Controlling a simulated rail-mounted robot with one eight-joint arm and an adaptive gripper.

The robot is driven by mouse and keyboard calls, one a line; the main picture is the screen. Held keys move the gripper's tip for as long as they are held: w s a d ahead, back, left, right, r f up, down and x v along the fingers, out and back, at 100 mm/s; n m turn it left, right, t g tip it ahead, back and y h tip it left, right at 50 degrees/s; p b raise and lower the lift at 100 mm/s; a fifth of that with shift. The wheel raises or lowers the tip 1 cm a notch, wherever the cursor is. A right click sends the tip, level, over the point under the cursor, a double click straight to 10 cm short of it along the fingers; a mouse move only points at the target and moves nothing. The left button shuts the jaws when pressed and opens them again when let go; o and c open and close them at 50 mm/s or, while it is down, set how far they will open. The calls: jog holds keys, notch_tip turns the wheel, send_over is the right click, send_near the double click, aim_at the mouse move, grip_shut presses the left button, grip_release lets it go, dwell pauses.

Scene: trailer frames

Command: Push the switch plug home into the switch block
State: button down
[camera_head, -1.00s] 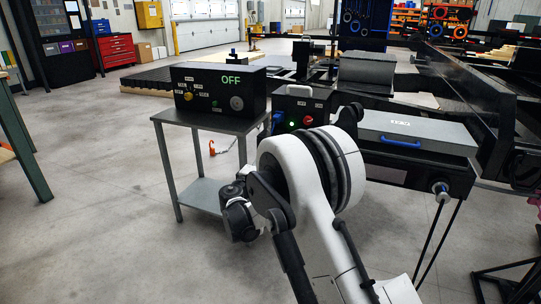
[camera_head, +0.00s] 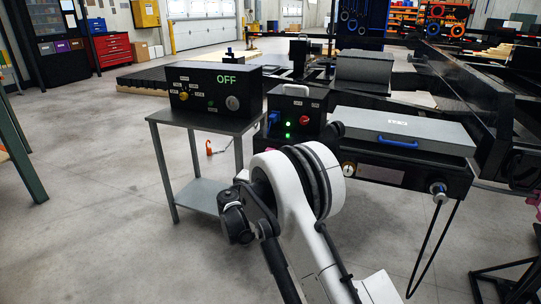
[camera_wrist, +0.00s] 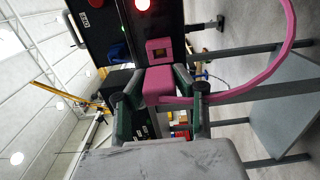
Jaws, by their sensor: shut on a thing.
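In the wrist view my gripper (camera_wrist: 160,82) is shut on the pink switch plug (camera_wrist: 158,94), one finger on each side. A pink cable (camera_wrist: 267,78) loops from the plug to the right. Beyond the plug is the dark face of the switch block (camera_wrist: 121,25), with a pink-rimmed socket (camera_wrist: 159,42). The plug's far end is close to the socket and roughly in line with it; whether they touch I cannot tell. In the head view the handled black block (camera_head: 316,104) stands beyond my arm. My gripper and the plug are hidden there.
A grey table (camera_head: 205,123) carries a black box with a green OFF display (camera_head: 227,80), left of the block. A grey case with a blue handle (camera_head: 397,143) is on the right. Open floor (camera_head: 100,200) lies at the left.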

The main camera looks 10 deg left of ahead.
jog(key=shift+x, duration=2.7)
jog(key=shift+w+d, duration=0.15)
jog(key=shift+w, duration=0.45)
jog(key=c, duration=1.3)
grip_release()
